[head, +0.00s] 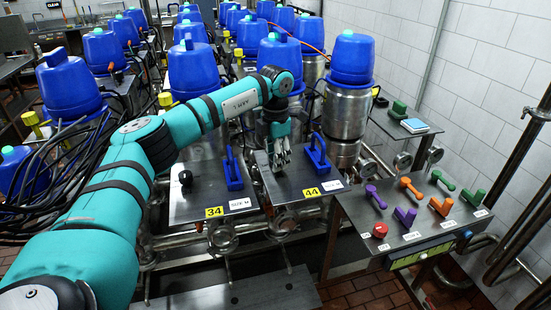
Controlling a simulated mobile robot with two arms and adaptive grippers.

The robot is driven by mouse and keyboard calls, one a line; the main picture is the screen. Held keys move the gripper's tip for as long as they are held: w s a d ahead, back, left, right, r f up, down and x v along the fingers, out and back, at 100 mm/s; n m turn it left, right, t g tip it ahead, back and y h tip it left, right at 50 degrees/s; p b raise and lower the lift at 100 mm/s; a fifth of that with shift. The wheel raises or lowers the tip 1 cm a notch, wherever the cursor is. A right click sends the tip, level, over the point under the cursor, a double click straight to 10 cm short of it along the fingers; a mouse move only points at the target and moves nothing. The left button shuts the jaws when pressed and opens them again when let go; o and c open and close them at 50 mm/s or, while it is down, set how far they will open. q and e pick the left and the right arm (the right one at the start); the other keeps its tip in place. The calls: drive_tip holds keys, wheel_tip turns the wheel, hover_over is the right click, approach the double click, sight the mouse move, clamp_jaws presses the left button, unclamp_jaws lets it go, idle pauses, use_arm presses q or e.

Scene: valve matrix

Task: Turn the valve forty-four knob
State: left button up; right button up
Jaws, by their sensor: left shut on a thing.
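The valve forty-four panel (300,177) is a dark metal plate with a yellow "44" label (312,192) and a white tag at its front edge. My left gripper (280,163) reaches down onto the left part of this plate. It is shut on the valve forty-four knob, which its fingers mostly hide. A blue handle (318,157) stands on the same plate just right of the gripper. My right gripper is not in view.
The neighbouring plate with the "34" label (214,211) carries a black knob (185,177) and a blue handle (232,170). A side table (420,232) at right holds coloured handles. Blue-capped valves (352,58) crowd behind; pipes run below.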

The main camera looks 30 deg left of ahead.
use_arm(q)
drive_tip(key=n, duration=0.6)
drive_tip(key=shift+r, duration=0.1)
idle(0.5)
drive_tip(key=o, duration=1.1)
drive_tip(key=shift+o, duration=0.2)
wheel_tip(320, 180, up, 12)
